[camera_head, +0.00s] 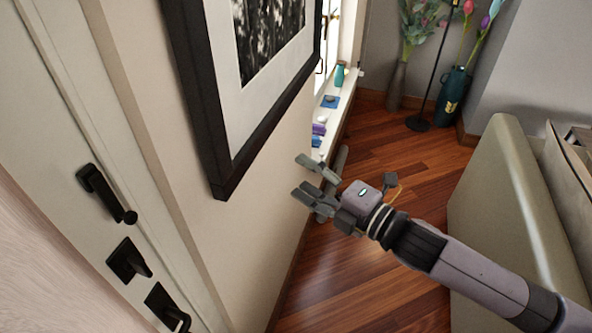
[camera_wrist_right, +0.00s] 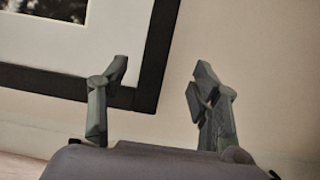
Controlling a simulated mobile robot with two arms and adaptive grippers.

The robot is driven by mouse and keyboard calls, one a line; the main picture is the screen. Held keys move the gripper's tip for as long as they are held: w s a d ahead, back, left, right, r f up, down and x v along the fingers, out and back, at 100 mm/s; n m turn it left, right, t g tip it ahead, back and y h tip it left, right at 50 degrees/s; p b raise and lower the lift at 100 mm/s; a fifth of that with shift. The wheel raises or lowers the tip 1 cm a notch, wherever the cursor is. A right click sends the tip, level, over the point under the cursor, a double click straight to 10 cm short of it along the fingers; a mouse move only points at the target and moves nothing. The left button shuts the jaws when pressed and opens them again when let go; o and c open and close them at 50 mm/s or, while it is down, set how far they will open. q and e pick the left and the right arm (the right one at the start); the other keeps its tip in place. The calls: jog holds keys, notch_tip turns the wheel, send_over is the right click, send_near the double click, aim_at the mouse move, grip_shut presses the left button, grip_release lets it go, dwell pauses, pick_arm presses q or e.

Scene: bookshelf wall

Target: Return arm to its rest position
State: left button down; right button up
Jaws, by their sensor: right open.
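My right gripper (camera_head: 316,184) is in the middle of the head view, its arm reaching in from the lower right. Its fingers are spread and nothing is between them. They point left toward the wall, below and right of the framed picture. In the right wrist view the two fingers of the right gripper (camera_wrist_right: 158,90) stand apart with bare wall and part of the frame behind them. My left gripper is in neither view.
A black-framed picture (camera_head: 205,95) hangs on the wall at left, beside a white door with black handles (camera_head: 97,190). A sill (camera_head: 326,122) with small objects lies beyond the gripper. A beige sofa (camera_head: 500,205) stands at right. The wooden floor (camera_head: 375,285) between is clear.

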dwell(0.4)
jog(key=w+d+f+m+t+h+b, duration=0.1)
jog(key=w+d+f+m+h, duration=0.3)
jog(key=f, duration=0.6)
jog(key=w+d+f+m+h, duration=0.2)
jog(key=w+d+f+m, duration=0.25)
jog(key=f, duration=0.65)
jog(key=s+d+f+m+g+h+b, duration=0.15)
jog(key=s+d+f+m, duration=0.3)
jog(key=f, duration=0.65)
jog(key=s+d+f+m+g+h, duration=0.1)
jog(key=s+d+f+m+h, duration=0.3)
jog(key=f, duration=0.8)
jog(key=s+d+f+m+g+h, duration=0.1)
jog(key=s+d+f+m+g, duration=0.2)
jog(key=s+f, duration=0.95)
jog(key=s+d+f+m+g+h, duration=0.1)
jog(key=s+d+f+m+g, duration=0.25)
jog(key=s+f, duration=0.95)
jog(key=s+a+m+g, duration=0.2)
jog(key=s, duration=1.5)
jog(key=shift+s+f+g+b, duration=0.4)
jog(key=shift+b, duration=0.05)
jog(key=shift+a, duration=0.1)
